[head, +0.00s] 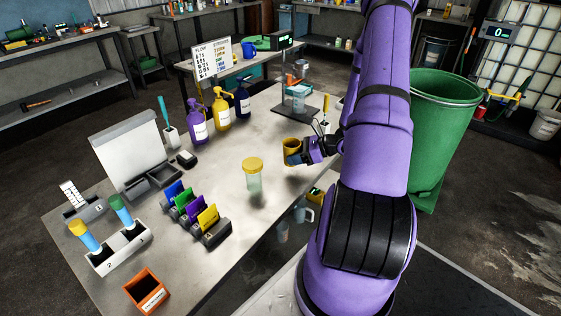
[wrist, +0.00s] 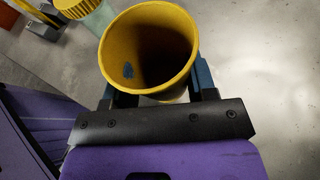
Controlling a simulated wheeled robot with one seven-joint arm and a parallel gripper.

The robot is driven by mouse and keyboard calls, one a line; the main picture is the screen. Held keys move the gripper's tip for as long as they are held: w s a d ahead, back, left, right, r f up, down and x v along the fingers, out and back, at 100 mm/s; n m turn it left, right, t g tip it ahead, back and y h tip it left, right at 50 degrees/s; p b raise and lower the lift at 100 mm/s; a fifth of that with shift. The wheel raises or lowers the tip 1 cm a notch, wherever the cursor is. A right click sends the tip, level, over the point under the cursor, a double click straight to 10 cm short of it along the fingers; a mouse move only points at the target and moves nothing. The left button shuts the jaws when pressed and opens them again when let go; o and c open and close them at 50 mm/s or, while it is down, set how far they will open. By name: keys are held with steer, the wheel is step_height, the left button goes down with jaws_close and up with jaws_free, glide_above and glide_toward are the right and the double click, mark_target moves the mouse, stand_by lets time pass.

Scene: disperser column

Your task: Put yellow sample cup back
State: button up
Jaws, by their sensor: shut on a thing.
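My gripper (head: 304,156) is shut on the yellow sample cup (head: 291,145) over the right side of the grey table (head: 215,230). In the wrist view the cup (wrist: 165,80) sits between the two dark blue fingers, its open mouth facing the camera. Its inside is dark, with a small blue mark on the wall. In the head view I cannot tell whether the cup touches the table. A clear jar with a yellow lid (head: 253,172) stands to the left of the cup and apart from it; part of it also shows at the top left of the wrist view (wrist: 88,12).
Purple, yellow and navy pump bottles (head: 222,110) stand at the back. A dark plate with a clear container (head: 295,103) is behind my gripper. Coloured card holders (head: 195,212), a white rack (head: 118,250) and an orange box (head: 147,291) are front left. A green barrel (head: 440,120) stands right.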

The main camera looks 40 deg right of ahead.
steer(key=w, duration=0.1)
steer(key=w+a, duration=0.1)
steer(key=w, duration=0.1)
steer(key=shift+w+a+f, duration=0.2)
steer(key=shift+w+a, duration=0.15)
steer(key=shift+a, duration=0.05)
steer(key=shift+w+a+f, duration=0.1)
steer(key=shift+w+f, duration=0.05)
steer(key=shift+f, duration=0.75)
steer(key=shift+w+f, duration=0.1)
steer(key=shift+f, duration=0.8)
steer(key=shift+f, duration=0.1)
steer(key=o, duration=1)
steer(key=shift+c, duration=0.2)
